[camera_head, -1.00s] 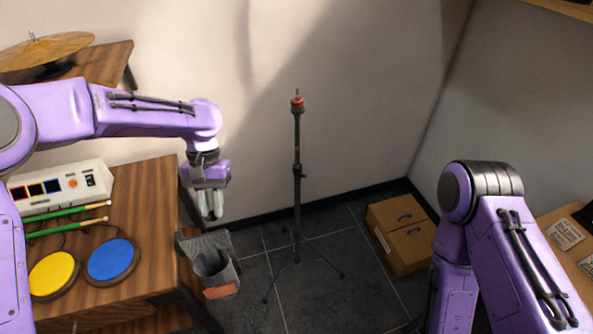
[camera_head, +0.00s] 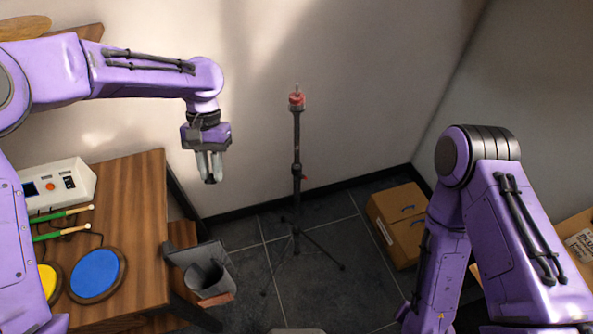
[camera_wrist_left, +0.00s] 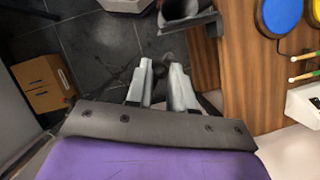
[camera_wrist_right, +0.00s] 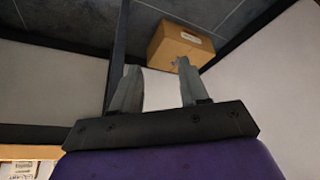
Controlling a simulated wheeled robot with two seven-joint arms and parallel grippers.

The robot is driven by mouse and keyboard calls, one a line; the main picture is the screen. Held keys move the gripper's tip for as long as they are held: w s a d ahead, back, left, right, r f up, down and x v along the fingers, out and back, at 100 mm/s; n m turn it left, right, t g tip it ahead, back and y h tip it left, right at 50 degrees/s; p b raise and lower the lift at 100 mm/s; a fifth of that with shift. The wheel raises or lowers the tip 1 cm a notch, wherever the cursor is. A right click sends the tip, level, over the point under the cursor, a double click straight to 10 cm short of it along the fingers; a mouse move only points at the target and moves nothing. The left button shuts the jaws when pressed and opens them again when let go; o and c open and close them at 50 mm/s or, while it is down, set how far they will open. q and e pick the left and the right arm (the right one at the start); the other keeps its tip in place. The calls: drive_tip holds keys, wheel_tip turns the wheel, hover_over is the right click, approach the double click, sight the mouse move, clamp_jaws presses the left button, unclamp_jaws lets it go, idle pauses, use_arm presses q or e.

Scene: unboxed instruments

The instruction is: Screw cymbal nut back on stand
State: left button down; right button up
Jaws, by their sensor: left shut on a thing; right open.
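The black cymbal stand (camera_head: 297,150) stands upright on the floor by the back wall. A red piece (camera_head: 296,100) sits near its top, and a thin bare rod (camera_head: 296,87) sticks up above it. My left gripper (camera_head: 210,180) is left of the stand, well apart from it and lower than the rod's tip. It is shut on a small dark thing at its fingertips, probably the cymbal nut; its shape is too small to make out. The left wrist view shows its fingers (camera_wrist_left: 163,64) close together. My right gripper (camera_wrist_right: 158,66) is open and empty in the right wrist view.
A wooden table (camera_head: 145,210) at the left holds a white control box (camera_head: 55,186), drumsticks and drum pads. A grey holder (camera_head: 203,275) hangs at its side. The cymbal (camera_head: 25,27) is at upper left. A cardboard box (camera_head: 400,222) stands right of the stand.

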use_arm(q)
drive_tip(key=w+d+r+m+t+y+b, duration=0.1)
drive_tip(key=w+d+r+m+y, duration=0.2)
drive_tip(key=w+d+m, duration=0.35)
use_arm(e)
drive_tip(key=w+a+f+m+t+y, duration=0.1)
drive_tip(key=w+a+m+t+y, duration=0.15)
drive_tip(key=w+a+m, duration=0.45)
drive_tip(key=m+t+y+b, duration=0.35)
drive_tip(key=m+t, duration=0.85)
drive_tip(key=m, duration=0.8)
approach(297, 161)
drive_tip(key=s, duration=0.1)
use_arm(q)
drive_tip(key=w+d+r+m+t+h, duration=0.2)
drive_tip(key=d+r+m, duration=0.4)
drive_tip(key=m, duration=0.9)
drive_tip(key=w+d+r+m+t+h, duration=0.2)
drive_tip(key=w+d+r+m+t, duration=0.2)
drive_tip(key=r+m, duration=0.9)
drive_tip(key=d+m+t, duration=0.1)
drive_tip(key=d, duration=0.1)
drive_tip(key=shift+w+d+m+t+b, duration=0.15)
drive_tip(key=shift+d+m+t+b, duration=0.15)
drive_tip(key=shift+d+m, duration=0.1)
use_arm(e)
drive_tip(key=shift+a+r+g+h, duration=0.15)
drive_tip(key=shift+r+g+h, duration=0.1)
drive_tip(key=shift+h, duration=0.15)
